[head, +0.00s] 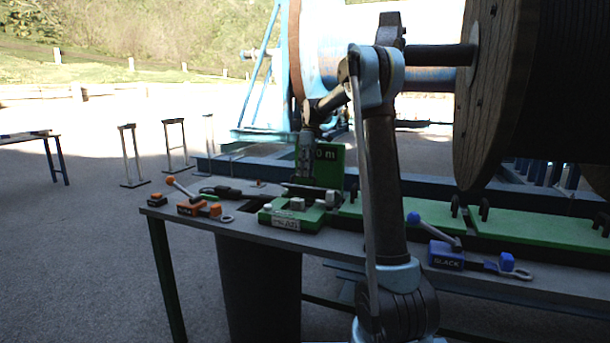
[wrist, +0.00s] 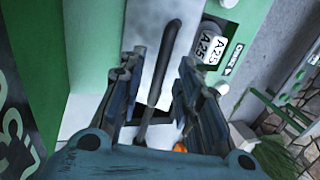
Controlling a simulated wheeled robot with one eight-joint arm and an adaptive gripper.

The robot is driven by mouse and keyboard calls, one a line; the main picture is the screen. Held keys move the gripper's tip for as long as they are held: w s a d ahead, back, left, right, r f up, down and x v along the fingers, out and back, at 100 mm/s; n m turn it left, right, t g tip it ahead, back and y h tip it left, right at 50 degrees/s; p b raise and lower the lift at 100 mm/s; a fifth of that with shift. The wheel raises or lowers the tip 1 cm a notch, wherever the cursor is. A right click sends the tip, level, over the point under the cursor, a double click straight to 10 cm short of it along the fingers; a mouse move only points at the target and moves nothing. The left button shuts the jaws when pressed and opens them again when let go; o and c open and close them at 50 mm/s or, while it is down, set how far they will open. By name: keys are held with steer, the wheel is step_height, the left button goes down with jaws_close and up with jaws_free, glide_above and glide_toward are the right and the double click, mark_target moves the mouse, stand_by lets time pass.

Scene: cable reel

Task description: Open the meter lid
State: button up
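The meter is a green unit (head: 291,216) with a white label on its front, standing on the bench. An upright green panel reading "0 m" (head: 331,158) stands at its back; I cannot tell whether it is the lid or a display. A dark bar (head: 312,188) lies across the top of the meter. My gripper (head: 304,168) points down over the meter, in front of the panel. In the wrist view my gripper (wrist: 160,95) has its fingers apart, with a dark rod (wrist: 165,65) showing between them over a pale surface. Contact with it cannot be told.
The bench (head: 245,222) also holds an orange lever clamp (head: 196,208) at left and a blue clamp marked "SLACK" (head: 447,256) at right. Green plates (head: 520,225) lie along the right. A large wooden reel (head: 490,90) stands behind. My arm hides part of the bench.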

steer(key=v, duration=1.1)
steer(key=shift+r, duration=0.2)
steer(key=shift+s, duration=0.1)
steer(key=c, duration=0.7)
steer(key=s+a+n+t, duration=0.1)
steer(key=s+n, duration=0.1)
steer(key=s+a+n+t+h, duration=0.1)
steer(key=s+n, duration=0.1)
steer(key=n, duration=0.1)
steer(key=s+a+f+n+t, duration=0.1)
steer(key=s+n, duration=0.1)
steer(key=n, duration=0.1)
steer(key=shift+s+a+h, duration=0.4)
jaws_close()
steer(key=s+a+f+n+t+h, duration=0.15)
steer(key=s+n+t, duration=0.25)
steer(key=s+n, duration=0.45)
steer(key=shift+n+y, duration=0.25)
steer(key=shift+n, duration=0.5)
steer(key=shift+w+d+f, duration=0.35)
steer(key=shift+w+f, duration=0.9)
steer(key=shift+f, duration=0.35)
steer(key=shift+w+d+f, duration=0.35)
steer(key=shift+w+f, duration=0.85)
steer(key=shift+f, duration=0.4)
steer(key=shift+w+d+f, duration=0.35)
steer(key=shift+w+f, duration=0.9)
steer(key=shift+f, duration=0.3)
